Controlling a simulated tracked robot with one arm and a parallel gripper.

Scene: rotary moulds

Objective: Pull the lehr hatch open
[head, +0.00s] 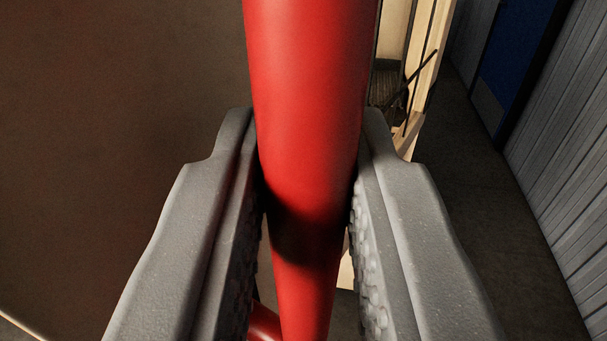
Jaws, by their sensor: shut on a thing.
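A thick red bar (308,90) runs upright through the middle of the head view, like a handle. My gripper (308,190) is shut on it, with one grey textured finger on each side. Near the bottom, a red piece (264,322) bends off to the left from behind the left finger. A broad brown panel (120,110) fills the left side behind the bar; it looks like the hatch face. Where the bar joins the panel is mostly hidden by my fingers.
To the right of the bar is a lit opening with a pale frame (428,50) and a dark thin rod. Further right are a dark floor strip (455,200), a grey ribbed wall (570,160) and a blue door (515,55).

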